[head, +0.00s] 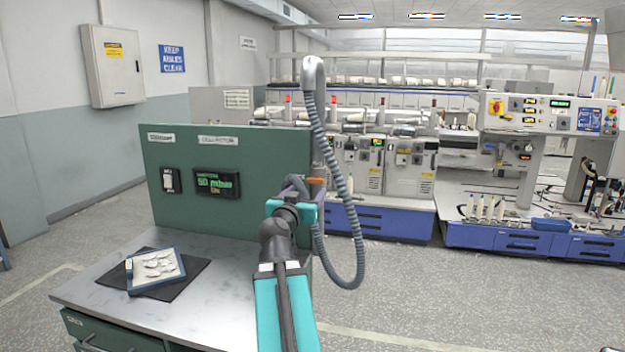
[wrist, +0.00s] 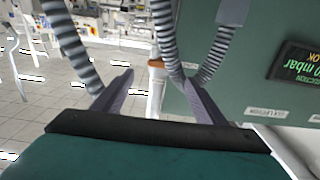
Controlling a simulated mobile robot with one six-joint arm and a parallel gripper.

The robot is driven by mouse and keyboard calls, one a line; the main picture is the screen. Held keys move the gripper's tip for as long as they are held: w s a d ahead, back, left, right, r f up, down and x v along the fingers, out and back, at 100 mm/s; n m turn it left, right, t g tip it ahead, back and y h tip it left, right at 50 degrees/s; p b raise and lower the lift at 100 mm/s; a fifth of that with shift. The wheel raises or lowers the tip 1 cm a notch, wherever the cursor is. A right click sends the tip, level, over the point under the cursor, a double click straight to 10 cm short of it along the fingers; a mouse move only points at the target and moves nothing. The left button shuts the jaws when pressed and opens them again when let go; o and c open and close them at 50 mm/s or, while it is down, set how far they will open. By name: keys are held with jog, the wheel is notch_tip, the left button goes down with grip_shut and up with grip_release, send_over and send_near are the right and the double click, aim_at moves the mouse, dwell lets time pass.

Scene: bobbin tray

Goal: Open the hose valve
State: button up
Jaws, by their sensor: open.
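The grey ribbed hose (head: 338,160) hangs from a curved pipe top, loops low at the right of the bench and rises again behind my arm. It also shows in the wrist view (wrist: 165,35), in several lengths near the fingers. A small orange part (head: 317,181), perhaps the valve lever, sits at the pipe beside the green panel's right edge. In the wrist view the orange part (wrist: 156,63) lies beyond and between the fingertips. My gripper (wrist: 158,79) is open, with nothing clearly held. In the head view my gripper (head: 297,190) is partly hidden by my arm.
The green panel (head: 260,165) carries a rocker switch (head: 170,180) and a lit mbar display (head: 216,183). A blue-rimmed tray (head: 128,275) with pale pieces lies on a dark mat on the bench (head: 200,315). Winding machines (head: 390,165) stand behind, across open floor.

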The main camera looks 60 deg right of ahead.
aim_at(315, 181)
jog(key=shift+d+r+p, duration=0.15)
jog(key=shift+d+p, duration=0.1)
jog(key=shift+p, duration=0.55)
jog(key=shift+p+x, duration=2.3)
jog(key=shift+x, duration=1.9)
jog(key=shift+w, duration=0.1)
jog(key=c, duration=1.1)
jog(key=shift+o, duration=0.2)
